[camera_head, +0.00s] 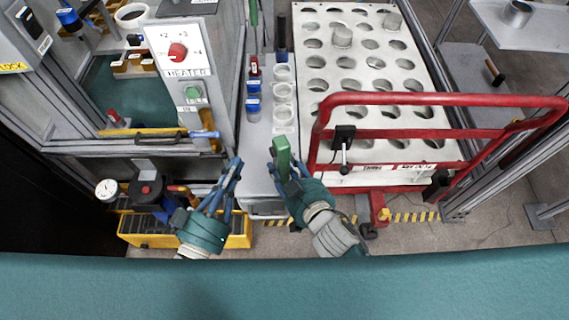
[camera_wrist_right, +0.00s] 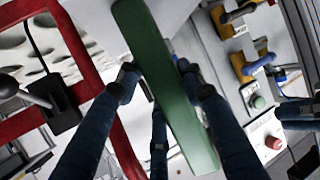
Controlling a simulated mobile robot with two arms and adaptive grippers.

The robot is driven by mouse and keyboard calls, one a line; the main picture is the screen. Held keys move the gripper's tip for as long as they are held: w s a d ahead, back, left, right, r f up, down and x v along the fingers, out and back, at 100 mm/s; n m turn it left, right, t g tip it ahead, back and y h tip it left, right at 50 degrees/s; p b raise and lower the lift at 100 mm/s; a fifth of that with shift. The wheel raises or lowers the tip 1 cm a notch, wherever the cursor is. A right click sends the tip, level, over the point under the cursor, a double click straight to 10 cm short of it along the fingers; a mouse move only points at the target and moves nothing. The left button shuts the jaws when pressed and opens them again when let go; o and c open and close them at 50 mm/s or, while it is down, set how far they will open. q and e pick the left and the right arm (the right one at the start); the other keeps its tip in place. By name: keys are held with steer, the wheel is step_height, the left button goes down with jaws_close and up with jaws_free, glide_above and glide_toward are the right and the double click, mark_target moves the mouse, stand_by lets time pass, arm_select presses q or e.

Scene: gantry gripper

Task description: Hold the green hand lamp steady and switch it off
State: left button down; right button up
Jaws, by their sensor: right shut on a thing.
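The green hand lamp (camera_head: 282,156) is held up in my right gripper (camera_head: 287,172), in the middle of the head view. In the right wrist view the lamp (camera_wrist_right: 165,85) is a long green body running diagonally between the blue fingers of the gripper (camera_wrist_right: 157,72), which is shut on it. The lamp's switch and any light from it cannot be made out. My left gripper (camera_head: 228,178) is left of the lamp, apart from it. Its blue fingers are spread and nothing is between them.
Right of the lamp stands a white rack (camera_head: 365,110) with round holes and a red rail (camera_head: 430,98). Left is the heater panel (camera_head: 180,50) with a red knob. A grey shelf with white cups (camera_head: 283,95) lies behind. A yellow tray (camera_head: 150,232) is low at left.

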stand_by(0.4)
steer(key=o, duration=1.4)
steer(key=v, duration=1.2)
